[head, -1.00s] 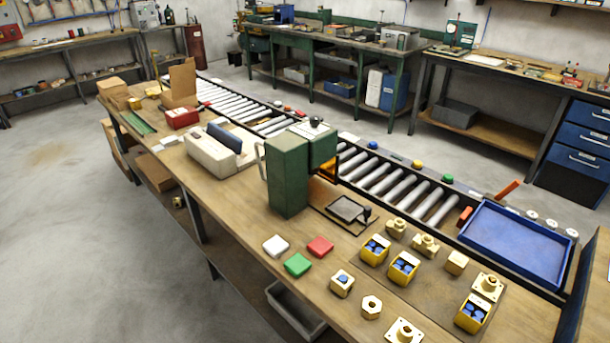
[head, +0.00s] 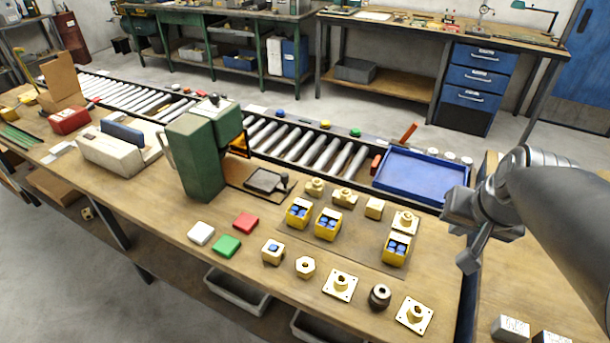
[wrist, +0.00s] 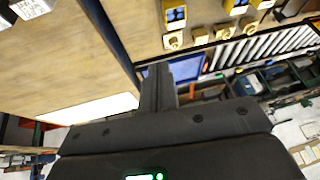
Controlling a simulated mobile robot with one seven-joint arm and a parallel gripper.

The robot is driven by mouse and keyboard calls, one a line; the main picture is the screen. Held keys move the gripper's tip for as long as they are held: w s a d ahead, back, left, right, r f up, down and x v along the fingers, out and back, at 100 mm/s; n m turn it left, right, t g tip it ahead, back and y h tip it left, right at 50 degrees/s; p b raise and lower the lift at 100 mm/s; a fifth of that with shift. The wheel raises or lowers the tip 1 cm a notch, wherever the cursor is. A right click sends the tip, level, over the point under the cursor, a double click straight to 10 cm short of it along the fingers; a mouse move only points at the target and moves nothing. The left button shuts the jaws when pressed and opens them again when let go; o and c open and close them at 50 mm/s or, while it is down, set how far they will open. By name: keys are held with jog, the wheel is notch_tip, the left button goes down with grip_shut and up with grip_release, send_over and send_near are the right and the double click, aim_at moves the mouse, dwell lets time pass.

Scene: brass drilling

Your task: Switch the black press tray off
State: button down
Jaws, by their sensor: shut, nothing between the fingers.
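The black press tray (head: 265,181) is a small dark-framed plate with a grey top. It lies on the bench at the foot of the green press (head: 197,160) in the head view. A small dark knob (head: 284,181) stands at its right corner. My gripper (head: 468,262) is at the right of the head view, beyond the blue tray's right side and well apart from the press tray. In the wrist view my gripper (wrist: 158,92) shows as dark fingers, shut and empty. I cannot make out the press tray in the wrist view.
Yellow bins (head: 328,226) and several brass fittings (head: 340,284) lie between press and arm. White, red and green blocks (head: 227,246) lie in front of the press. A roller conveyor (head: 310,149) and blue tray (head: 420,177) run behind.

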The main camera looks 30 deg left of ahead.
aim_at(287, 189)
jog(key=w+a+f+m+g+y, duration=0.1)
jog(key=w+a+f+y, duration=0.1)
jog(key=w+a+f, duration=0.4)
jog(key=w+a+f+m+g+y, duration=0.1)
jog(key=w+a+f+y, duration=0.2)
jog(key=w+a+f, duration=0.4)
jog(key=w+a+f+g+y, duration=0.1)
jog(key=w+a+f, duration=0.5)
jog(key=a, duration=1.4)
jog(key=shift+w+a+f+m+y, duration=0.3)
jog(key=shift+f+m+y, duration=0.1)
jog(key=shift+f+y, duration=0.25)
jog(key=x, duration=1)
jog(key=shift+s+a, duration=0.15)
jog(key=shift+s, duration=0.05)
jog(key=a, duration=0.2)
jog(key=shift+w+a+r, duration=0.1)
jog(key=shift+w+a, duration=0.2)
jog(key=shift+a, duration=0.6)
